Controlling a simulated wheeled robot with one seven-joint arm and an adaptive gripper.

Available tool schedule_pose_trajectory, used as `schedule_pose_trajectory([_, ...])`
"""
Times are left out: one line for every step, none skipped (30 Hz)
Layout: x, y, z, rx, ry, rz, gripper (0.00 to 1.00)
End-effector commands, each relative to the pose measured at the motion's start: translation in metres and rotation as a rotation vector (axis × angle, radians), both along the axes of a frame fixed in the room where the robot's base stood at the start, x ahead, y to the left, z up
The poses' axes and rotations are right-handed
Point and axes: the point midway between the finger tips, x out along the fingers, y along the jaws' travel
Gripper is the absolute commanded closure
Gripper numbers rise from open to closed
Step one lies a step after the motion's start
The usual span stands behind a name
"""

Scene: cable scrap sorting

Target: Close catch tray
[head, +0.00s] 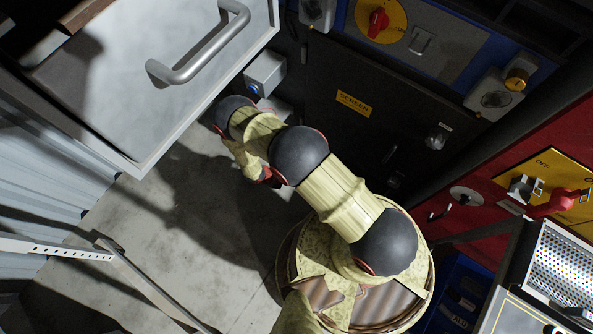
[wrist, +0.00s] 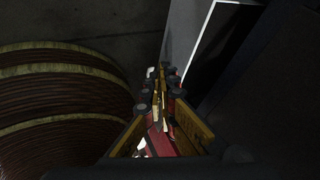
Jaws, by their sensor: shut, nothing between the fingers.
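No part in view is plainly marked as the catch tray. In the wrist view a pale-edged, box-like metal part (wrist: 210,45) stands just right of my gripper; it may be the tray, but I cannot tell. My gripper (wrist: 160,82) points away from the camera with its fingers together and empty. It is beside that part, and I cannot tell whether they touch.
A grey metal panel with a bar handle (head: 200,45) fills the upper left. The dark machine panel (head: 345,135) has a yellow label reading SCREEN. A red control panel (head: 545,150) and a perforated metal tray (head: 567,265) stand at right. Bare concrete floor (head: 150,220) lies lower left.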

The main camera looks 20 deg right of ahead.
Motion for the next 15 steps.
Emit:
schedule_pose_trajectory([-0.001,-0.007,-0.012,0.000,0.001,-0.003,1.00])
schedule_pose_trajectory([0.000,-0.010,-0.016,0.000,0.000,-0.004,1.00])
schedule_pose_trajectory([-0.001,-0.015,-0.023,0.000,0.000,-0.005,1.00])
schedule_pose_trajectory([-0.001,-0.019,-0.028,-0.001,0.000,-0.006,1.00])
schedule_pose_trajectory([-0.001,-0.023,-0.033,-0.001,0.000,-0.005,1.00])
schedule_pose_trajectory([-0.001,-0.027,-0.039,-0.001,0.000,-0.005,1.00])
schedule_pose_trajectory([-0.001,-0.031,-0.044,0.000,0.000,-0.007,1.00])
schedule_pose_trajectory([-0.001,-0.034,-0.049,0.000,-0.001,-0.006,1.00])
schedule_pose_trajectory([-0.001,-0.039,-0.055,0.001,-0.001,-0.007,1.00])
schedule_pose_trajectory([-0.002,-0.042,-0.059,0.000,0.000,-0.007,1.00])
schedule_pose_trajectory([-0.002,-0.046,-0.063,0.000,0.000,-0.007,1.00])
schedule_pose_trajectory([0.004,-0.050,-0.063,0.002,-0.004,-0.009,1.00])
schedule_pose_trajectory([0.007,-0.054,-0.062,0.002,-0.004,-0.009,1.00])
schedule_pose_trajectory([0.010,-0.057,-0.062,0.002,-0.004,-0.008,1.00])
schedule_pose_trajectory([0.013,-0.061,-0.061,0.002,-0.004,-0.008,1.00])
